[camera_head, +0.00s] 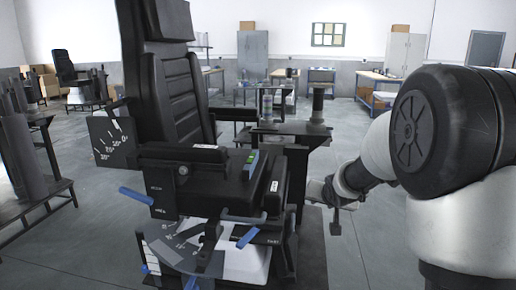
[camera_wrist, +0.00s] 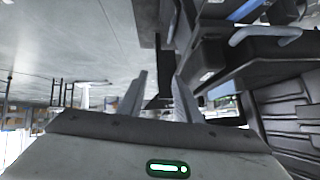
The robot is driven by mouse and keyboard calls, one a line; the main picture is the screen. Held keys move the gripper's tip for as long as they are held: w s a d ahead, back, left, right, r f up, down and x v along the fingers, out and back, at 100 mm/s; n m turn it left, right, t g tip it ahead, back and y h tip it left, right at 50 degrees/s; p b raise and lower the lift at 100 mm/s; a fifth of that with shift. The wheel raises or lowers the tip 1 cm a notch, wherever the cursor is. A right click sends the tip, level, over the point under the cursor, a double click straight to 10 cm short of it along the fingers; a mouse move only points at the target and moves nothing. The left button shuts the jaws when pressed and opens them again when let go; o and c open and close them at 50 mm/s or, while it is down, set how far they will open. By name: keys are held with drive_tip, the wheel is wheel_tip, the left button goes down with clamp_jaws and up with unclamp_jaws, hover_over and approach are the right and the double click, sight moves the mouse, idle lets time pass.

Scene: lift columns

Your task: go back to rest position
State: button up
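My gripper (camera_head: 326,200) hangs in front of my arm at the middle right of the head view, just right of a black seat-like machine (camera_head: 235,185). In the wrist view, two pale fingers of my gripper (camera_wrist: 160,98) stand apart with a gap between them. A dark shape shows in that gap, apparently background, and I see nothing held. The machine also shows at the right of the wrist view (camera_wrist: 285,60), which looks upside down. It has a tall backrest (camera_head: 180,95), blue levers (camera_head: 136,195) and a dial plate at its base.
A dark table (camera_head: 290,128) with cylinders stands behind the machine. Dark racks (camera_head: 30,180) with tall parts stand at the left. Workbenches and cabinets (camera_head: 404,55) line the far wall. The grey floor (camera_head: 365,235) right of the machine is clear.

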drive_tip(key=s+a+r+n+g, duration=0.1)
drive_tip(key=s+r, duration=0.3)
drive_tip(key=s, duration=0.6)
drive_tip(key=s+a+r+g, duration=0.1)
drive_tip(key=s+r, duration=0.4)
drive_tip(key=s, duration=0.5)
drive_tip(key=s+a+f+n+g, duration=0.2)
drive_tip(key=s+a, duration=0.1)
drive_tip(key=s, duration=1.5)
wheel_tip(320, 180, up, 28)
drive_tip(key=p, duration=2.8)
drive_tip(key=shift+w+a+r+y, duration=0.15)
drive_tip(key=shift+w+y, duration=0.1)
drive_tip(key=shift+y, duration=0.05)
